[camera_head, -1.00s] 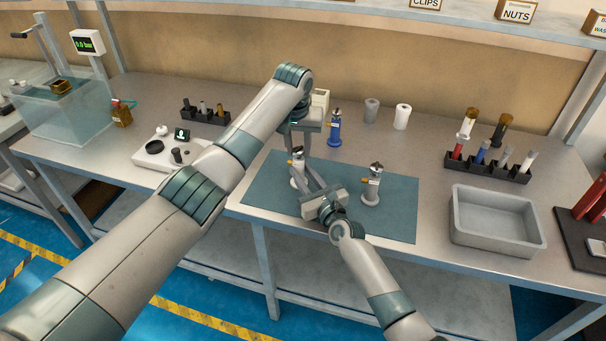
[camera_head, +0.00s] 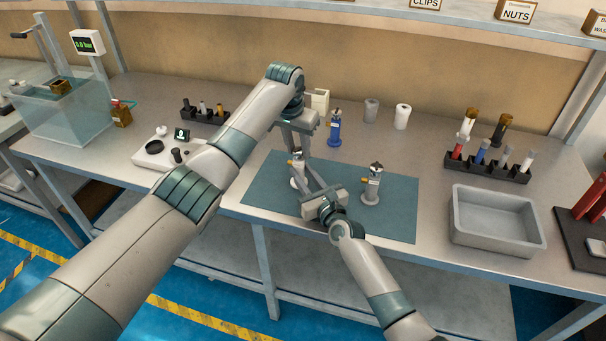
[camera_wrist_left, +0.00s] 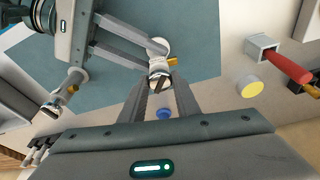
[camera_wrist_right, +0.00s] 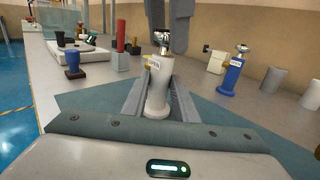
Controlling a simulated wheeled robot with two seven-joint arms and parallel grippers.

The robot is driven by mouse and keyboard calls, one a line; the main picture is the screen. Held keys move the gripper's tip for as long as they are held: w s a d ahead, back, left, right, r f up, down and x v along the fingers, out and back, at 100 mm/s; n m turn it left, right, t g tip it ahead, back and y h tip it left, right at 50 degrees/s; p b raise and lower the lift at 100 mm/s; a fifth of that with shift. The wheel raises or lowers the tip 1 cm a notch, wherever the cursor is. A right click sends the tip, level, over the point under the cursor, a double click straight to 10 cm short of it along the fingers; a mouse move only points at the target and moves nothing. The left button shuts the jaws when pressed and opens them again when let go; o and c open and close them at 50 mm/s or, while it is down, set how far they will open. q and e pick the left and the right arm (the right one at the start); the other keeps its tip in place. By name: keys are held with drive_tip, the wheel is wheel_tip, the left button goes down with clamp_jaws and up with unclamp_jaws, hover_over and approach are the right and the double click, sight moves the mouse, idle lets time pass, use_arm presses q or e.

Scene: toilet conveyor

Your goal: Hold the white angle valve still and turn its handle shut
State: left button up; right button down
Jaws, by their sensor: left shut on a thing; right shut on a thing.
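The white angle valve (camera_head: 297,180) stands upright on the teal mat (camera_head: 250,193), with a metal handle on top and an orange-yellow outlet. My right gripper (camera_head: 300,176) is shut on its white body from the front; the right wrist view shows the fingers on either side of the body (camera_wrist_right: 157,100), below a small label. My left gripper (camera_wrist_left: 160,84) reaches down from above and is shut on the metal handle (camera_wrist_right: 162,40). The fingers partly hide the handle. A second similar valve (camera_head: 372,188) stands upright to the right, untouched.
A blue valve (camera_head: 334,132) stands behind the mat. A grey tray (camera_head: 497,222) and a rack of tubes (camera_head: 488,167) are at the right. A white scale-like device (camera_head: 160,153) is at the left.

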use_arm(q)
drive_tip(key=shift+m+h, duration=0.3)
drive_tip(key=shift+m, duration=1.2)
drive_tip(key=o, duration=0.8)
drive_tip(key=shift+c, duration=0.2)
drive_tip(key=n+y, duration=0.1)
drive_tip(key=n, duration=0.3)
drive_tip(key=shift+n, duration=0.3)
drive_tip(key=shift+n+y, duration=0.5)
drive_tip(key=shift+n, duration=1.5)
